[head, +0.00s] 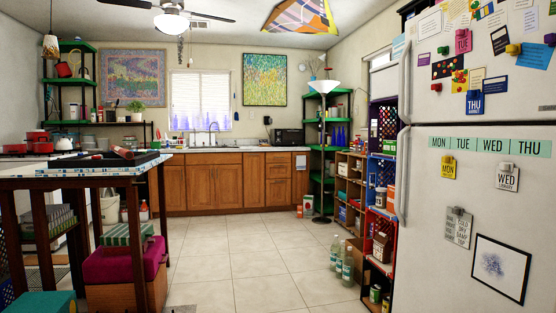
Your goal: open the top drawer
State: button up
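A wooden base cabinet (228,187) stands along the far wall under a counter with a sink. Which drawer the task means cannot be told for certain. My gripper is not in view.
Open tiled floor (235,255) lies between me and the cabinet. A tall table (85,170) with boxes beneath stands at left. A white fridge (470,200), crate shelves (381,172) and green-tinted bottles (347,264) on the floor line the right side.

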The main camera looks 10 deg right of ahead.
aim_at(271, 158)
jog(key=i+z, duration=0.3)
jog(key=i, duration=7.6)
jog(key=i+j+z, duration=0.15)
jog(key=i, duration=0.45)
jog(key=i+j, duration=0.1)
jog(key=i, duration=0.5)
jog(key=i+j+z, duration=0.15)
jog(key=i, duration=0.45)
